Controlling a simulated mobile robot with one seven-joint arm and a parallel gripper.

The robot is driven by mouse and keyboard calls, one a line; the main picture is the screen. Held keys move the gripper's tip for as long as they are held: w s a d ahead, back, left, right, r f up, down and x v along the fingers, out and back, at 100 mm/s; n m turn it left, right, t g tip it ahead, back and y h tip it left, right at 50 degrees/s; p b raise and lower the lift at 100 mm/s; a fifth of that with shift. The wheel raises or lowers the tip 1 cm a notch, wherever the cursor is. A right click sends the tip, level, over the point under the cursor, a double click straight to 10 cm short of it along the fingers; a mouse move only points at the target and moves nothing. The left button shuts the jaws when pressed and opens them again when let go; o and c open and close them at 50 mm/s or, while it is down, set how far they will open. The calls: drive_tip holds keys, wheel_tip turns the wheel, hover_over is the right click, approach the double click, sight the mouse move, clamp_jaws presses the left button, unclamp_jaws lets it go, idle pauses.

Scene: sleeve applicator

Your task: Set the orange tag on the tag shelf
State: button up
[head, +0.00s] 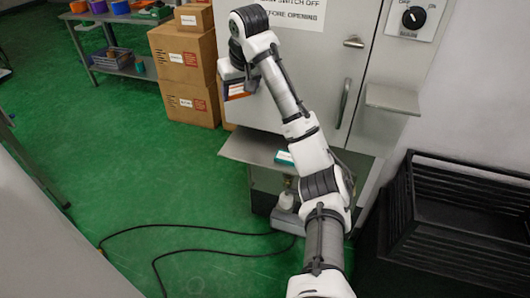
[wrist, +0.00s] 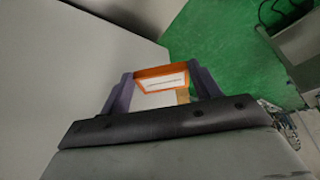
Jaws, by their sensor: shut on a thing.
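The orange tag (wrist: 143,72), with a white label panel, is held between the two dark fingers of my gripper (wrist: 163,88) in the wrist view. In the head view my gripper (head: 236,92) is in front of the grey cabinet's left part, with a little of the tag's orange showing. A small grey shelf (head: 392,99) juts out below the rotary switch, right of the cabinet door. It looks bare and is well to the right of my gripper. I cannot tell for certain that it is the tag shelf.
The grey cabinet (head: 330,85) has a door handle and a sign. A lower ledge (head: 245,149) holds a teal-and-white item (head: 284,158). Cardboard boxes (head: 187,60) stand left of the cabinet. A black crate (head: 460,215) stands at right. A black cable (head: 200,232) crosses the green floor.

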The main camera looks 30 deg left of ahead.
sight(242, 151)
wheel_tip(242, 151, down, 20)
drive_tip(key=shift+w+d+r+p, duration=0.1)
drive_tip(key=shift+r+p, duration=0.1)
drive_tip(key=shift+p, duration=0.95)
drive_tip(key=shift+f, duration=0.15)
drive_tip(key=o, duration=0.9)
drive_tip(key=shift+f, duration=0.1)
drive_tip(key=shift+o, duration=0.2)
drive_tip(key=shift+s, duration=0.2)
